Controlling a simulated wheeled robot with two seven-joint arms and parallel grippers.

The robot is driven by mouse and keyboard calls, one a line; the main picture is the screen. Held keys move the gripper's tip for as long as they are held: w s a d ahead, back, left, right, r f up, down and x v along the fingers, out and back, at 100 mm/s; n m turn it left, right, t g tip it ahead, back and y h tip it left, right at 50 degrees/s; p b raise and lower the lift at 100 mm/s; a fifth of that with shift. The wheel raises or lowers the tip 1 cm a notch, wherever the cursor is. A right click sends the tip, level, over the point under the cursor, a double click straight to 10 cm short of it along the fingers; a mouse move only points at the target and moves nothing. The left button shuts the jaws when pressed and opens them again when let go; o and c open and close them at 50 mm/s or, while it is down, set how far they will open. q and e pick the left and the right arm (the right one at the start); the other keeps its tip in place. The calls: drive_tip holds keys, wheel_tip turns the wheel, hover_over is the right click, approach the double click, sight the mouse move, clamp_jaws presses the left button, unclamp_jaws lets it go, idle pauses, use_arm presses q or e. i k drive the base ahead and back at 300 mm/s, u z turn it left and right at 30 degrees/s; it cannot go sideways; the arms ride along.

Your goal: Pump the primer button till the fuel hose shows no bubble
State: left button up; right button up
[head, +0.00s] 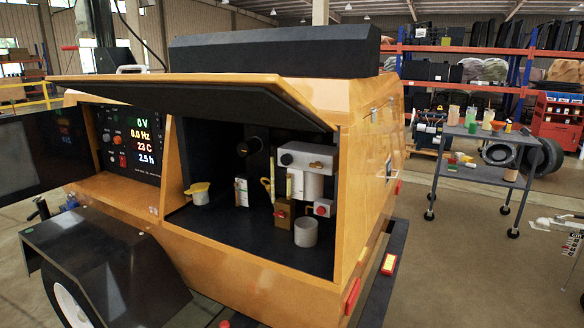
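The yellow light tower (235,268) stands in front of me with its side hatch raised, opening a dark engine bay (235,226). In the bay a grey filter head (312,156) carries a round black button (286,159), which may be the primer button, with a white cylinder (314,186) below it. A small box with a red button (322,208) sits lower right. A short pale yellow upright piece (289,186) beside the cylinder may be the fuel hose; it is too small to tell any bubble. Neither of my grippers shows.
The raised hatch (190,90) overhangs the bay. A lit control panel (130,143) reads 0 V, 0.0 Hz, 23 C, 2.5 h. A grey cup (306,232) and a yellow-lidded container (199,193) stand in the bay. A cart with bottles (480,144) is at right, with open floor before it.

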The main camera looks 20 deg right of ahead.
sight(287, 159)
drive_tip(key=u, duration=0.15)
drive_tip(key=i, duration=1.05)
drive_tip(key=z, duration=0.7)
